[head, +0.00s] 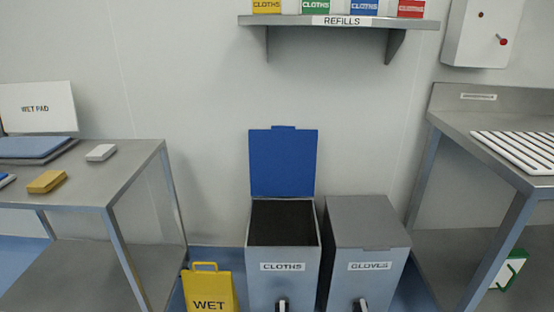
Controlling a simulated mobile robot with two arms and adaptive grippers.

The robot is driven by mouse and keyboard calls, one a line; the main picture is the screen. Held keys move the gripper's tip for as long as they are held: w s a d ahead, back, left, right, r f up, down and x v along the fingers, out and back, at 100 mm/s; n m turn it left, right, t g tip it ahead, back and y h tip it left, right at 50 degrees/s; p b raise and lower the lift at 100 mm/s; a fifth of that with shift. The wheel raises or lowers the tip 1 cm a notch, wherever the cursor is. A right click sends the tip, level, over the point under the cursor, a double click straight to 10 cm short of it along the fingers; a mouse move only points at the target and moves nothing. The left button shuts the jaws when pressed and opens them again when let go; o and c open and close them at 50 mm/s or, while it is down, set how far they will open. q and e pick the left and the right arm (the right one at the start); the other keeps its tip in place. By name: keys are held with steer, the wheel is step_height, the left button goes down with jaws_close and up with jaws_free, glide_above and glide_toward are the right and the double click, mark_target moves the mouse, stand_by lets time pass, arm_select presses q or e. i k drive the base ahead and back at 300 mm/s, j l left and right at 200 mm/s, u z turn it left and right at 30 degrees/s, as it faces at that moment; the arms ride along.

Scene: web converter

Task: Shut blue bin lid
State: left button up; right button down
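The blue bin lid (283,163) stands open and upright at the back edge of the grey bin labelled CLOTHS (283,287). The dark inside of this bin shows, and I cannot make out anything in it. A small tab sticks up from the lid's top edge. A small dark and pale part (282,305) shows low on the bin's front, cut off by the picture's bottom edge. Neither of my grippers is in view.
A GLOVES bin (368,287) with a shut grey lid (367,220) stands close on the right. A yellow WET sign (209,290) stands left. Steel tables (125,165) (455,122) flank both sides. A REFILLS shelf (290,20) hangs above, clear of the lid.

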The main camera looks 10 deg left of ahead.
mark_target(283, 159)
steer(key=i+l+u, duration=0.1)
steer(key=i+l, duration=0.7)
steer(key=i+l+u, duration=0.15)
steer(key=i+l, duration=0.2)
steer(key=l, duration=0.2)
